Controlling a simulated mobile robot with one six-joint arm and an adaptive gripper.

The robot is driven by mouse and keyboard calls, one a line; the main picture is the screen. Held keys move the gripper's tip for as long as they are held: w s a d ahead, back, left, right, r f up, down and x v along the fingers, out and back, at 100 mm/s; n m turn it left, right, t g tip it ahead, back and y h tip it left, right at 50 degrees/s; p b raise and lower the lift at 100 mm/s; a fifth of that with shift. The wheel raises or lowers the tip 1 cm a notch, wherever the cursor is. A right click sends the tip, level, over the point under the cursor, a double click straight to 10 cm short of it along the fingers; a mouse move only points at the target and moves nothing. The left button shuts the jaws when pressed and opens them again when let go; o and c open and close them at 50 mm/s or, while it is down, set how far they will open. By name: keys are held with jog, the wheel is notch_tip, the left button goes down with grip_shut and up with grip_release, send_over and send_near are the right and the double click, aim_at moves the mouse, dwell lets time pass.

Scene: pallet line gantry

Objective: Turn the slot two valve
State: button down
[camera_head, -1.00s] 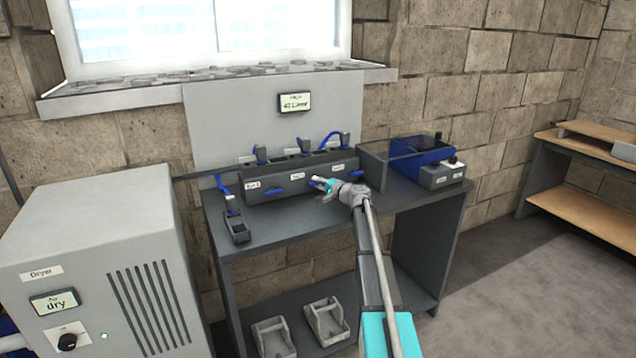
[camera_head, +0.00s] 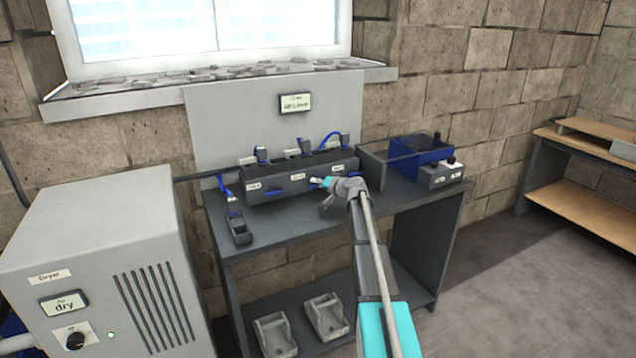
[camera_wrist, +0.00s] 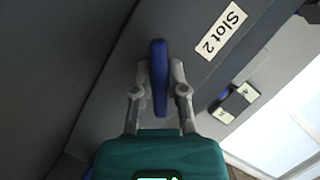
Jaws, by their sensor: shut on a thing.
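The slot two valve handle is a blue bar (camera_wrist: 158,75) on a dark grey panel beside the "Slot 2" label (camera_wrist: 221,30) in the wrist view. It stands at a slant to the label's line of text. My gripper (camera_wrist: 159,85) is shut on this bar, one finger on each side. In the head view my gripper (camera_head: 321,183) is at the front of the grey manifold (camera_head: 285,190), just right of the slot two label (camera_head: 298,177). It mostly hides the handle there.
Other blue handles flank it, at left (camera_head: 270,191) and right (camera_head: 355,174). A dark holder (camera_head: 238,230) stands on the bench's left and a blue box (camera_head: 420,152) on its right. A display (camera_head: 295,103) hangs above. The grey dryer (camera_head: 105,260) stands left, trays (camera_head: 325,315) below.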

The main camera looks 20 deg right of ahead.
dwell(0.3)
jog(key=c, duration=0.7)
grip_release()
jog(key=shift+o, duration=0.2)
jog(key=shift+s, duration=0.1)
jog(key=p+v, duration=0.3)
jog(key=v, duration=1.1)
jog(key=b+x, duration=0.3)
jog(key=x, duration=1.1)
